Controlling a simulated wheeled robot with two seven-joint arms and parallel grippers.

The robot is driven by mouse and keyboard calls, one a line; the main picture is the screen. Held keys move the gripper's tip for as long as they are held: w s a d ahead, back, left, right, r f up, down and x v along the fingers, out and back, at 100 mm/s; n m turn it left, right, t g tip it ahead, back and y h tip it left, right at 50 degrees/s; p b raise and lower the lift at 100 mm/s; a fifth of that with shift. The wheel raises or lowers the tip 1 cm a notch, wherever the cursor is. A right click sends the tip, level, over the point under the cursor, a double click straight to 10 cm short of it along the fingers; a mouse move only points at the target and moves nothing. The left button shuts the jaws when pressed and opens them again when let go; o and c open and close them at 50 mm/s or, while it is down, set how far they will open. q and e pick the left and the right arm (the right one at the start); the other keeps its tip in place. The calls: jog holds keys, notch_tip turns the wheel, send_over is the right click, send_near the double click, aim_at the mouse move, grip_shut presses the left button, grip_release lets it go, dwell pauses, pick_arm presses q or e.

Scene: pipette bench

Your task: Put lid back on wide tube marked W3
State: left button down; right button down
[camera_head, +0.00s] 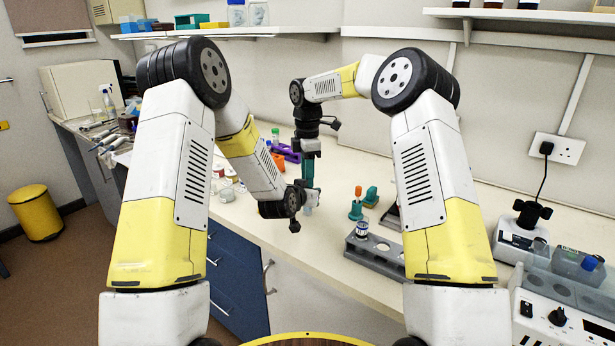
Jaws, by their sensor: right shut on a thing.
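A grey rack (373,259) with round holes stands on the bench right of centre. A short wide tube with a dark blue band (361,230) stands in its left end; its marking is too small to read. My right gripper (309,160) points down over the bench, left of the rack and apart from it. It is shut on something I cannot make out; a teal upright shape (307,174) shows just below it. My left gripper (294,222) hangs low near the bench's front edge, partly behind its own wrist; its jaws cannot be made out. I cannot clearly identify a loose lid.
An orange-topped item in a teal holder (356,208) stands behind the rack. A purple rack (287,153) and small dishes (227,194) lie at left. A white instrument (560,315) fills the right front. Bare bench (330,258) lies left of the grey rack.

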jog(key=c, duration=1.1)
grip_release()
jog(key=shift+s+a+r, duration=0.1)
jog(key=shift+a+r, duration=0.05)
jog(key=shift+r, duration=2.2)
jog(key=shift+c, duration=1.2)
jog(key=shift+r+n, duration=0.75)
jog(key=shift+n, duration=0.15)
jog(key=shift+r+n, duration=0.8)
jog(key=shift+r, duration=0.15)
